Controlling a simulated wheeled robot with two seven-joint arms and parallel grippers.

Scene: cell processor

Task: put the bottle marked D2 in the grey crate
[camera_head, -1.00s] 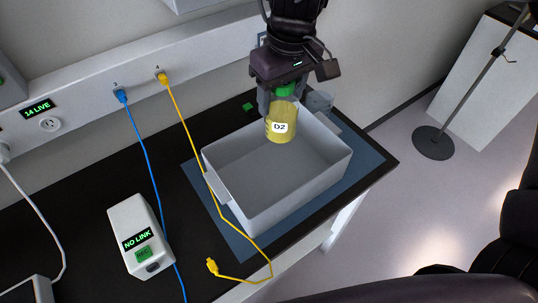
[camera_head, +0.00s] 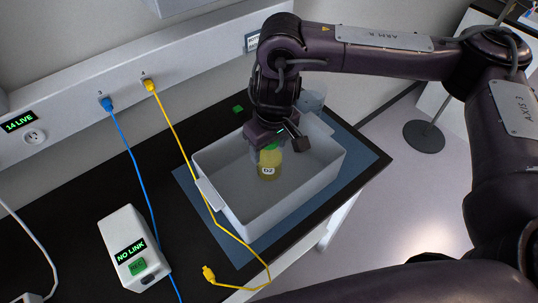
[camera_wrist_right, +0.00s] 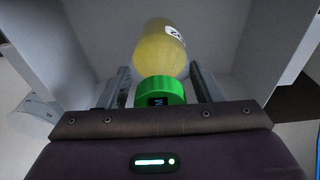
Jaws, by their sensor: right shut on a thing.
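The bottle marked D2 (camera_head: 268,172) is yellowish with a green cap and a white label. It is inside the grey crate (camera_head: 273,218), near the back wall, within the walls. I cannot tell whether its base touches the crate floor. My right gripper (camera_head: 269,148) comes down from above and is shut on the bottle at its green cap. In the right wrist view the bottle (camera_wrist_right: 160,52) lies beyond the green cap (camera_wrist_right: 160,92), with a finger on each side. My left gripper is not in view.
The crate stands on a blue mat (camera_head: 358,172) on a black bench. A yellow cable (camera_head: 178,130) runs past the crate's left side. A clear container (camera_head: 313,98) stands behind the crate. A white NO LINK box (camera_head: 130,240) stands at left. The crate's front is empty.

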